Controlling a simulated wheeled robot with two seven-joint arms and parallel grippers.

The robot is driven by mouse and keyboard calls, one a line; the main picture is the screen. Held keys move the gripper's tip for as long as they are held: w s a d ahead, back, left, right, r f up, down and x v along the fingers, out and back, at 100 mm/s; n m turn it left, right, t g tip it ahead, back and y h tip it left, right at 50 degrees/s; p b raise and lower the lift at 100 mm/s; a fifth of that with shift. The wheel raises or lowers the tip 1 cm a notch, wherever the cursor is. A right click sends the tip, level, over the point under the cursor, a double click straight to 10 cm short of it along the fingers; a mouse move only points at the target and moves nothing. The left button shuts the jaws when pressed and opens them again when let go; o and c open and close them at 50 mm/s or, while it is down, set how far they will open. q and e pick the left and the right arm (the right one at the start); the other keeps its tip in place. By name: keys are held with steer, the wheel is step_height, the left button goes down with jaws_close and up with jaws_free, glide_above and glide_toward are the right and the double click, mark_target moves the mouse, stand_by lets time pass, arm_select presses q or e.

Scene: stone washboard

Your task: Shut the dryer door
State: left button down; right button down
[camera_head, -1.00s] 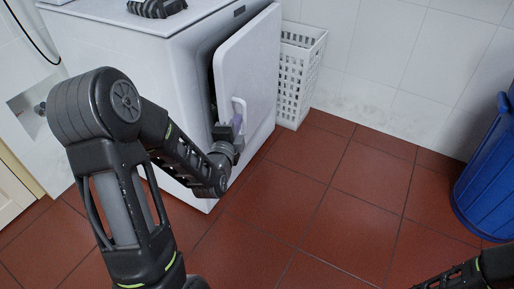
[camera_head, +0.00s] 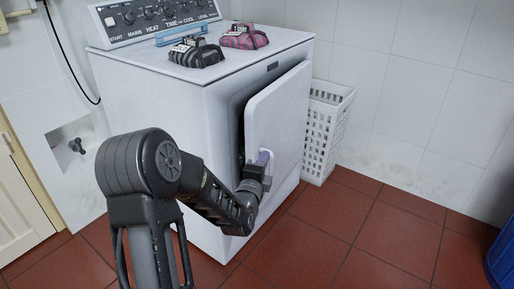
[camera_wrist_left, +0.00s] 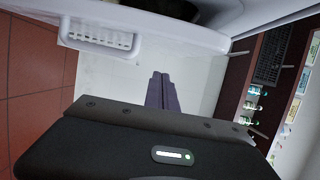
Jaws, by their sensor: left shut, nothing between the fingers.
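The white dryer (camera_head: 200,110) stands against the wall in the head view. Its white door (camera_head: 290,110) is partly open, hinged on the right side, with a dark gap along its left edge. My left gripper (camera_head: 263,158) is at the outer face of the door, beside its white handle. Its purple-grey fingers are shut and empty. In the left wrist view, the shut fingers (camera_wrist_left: 162,92) point toward the white door (camera_wrist_left: 150,28) across the top. I cannot tell whether they touch it. My right gripper is not in view.
A white slotted basket (camera_head: 327,130) stands just right of the dryer, near the door. A blue bin (camera_head: 502,258) is at the right edge. The red tiled floor in front is clear.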

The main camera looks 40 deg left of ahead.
mark_target(257, 146)
arm_select(q)
steer(key=shift+w+a+b, duration=0.1)
steer(key=shift+w+a, duration=0.6)
steer(key=shift+a, duration=0.25)
steer(key=shift+w+a+b, duration=0.15)
steer(key=shift+w+a, duration=0.5)
steer(key=shift+a, duration=0.35)
steer(key=shift+w+a+b, duration=0.1)
steer(key=shift+w+a, duration=0.6)
steer(key=shift+a, duration=0.25)
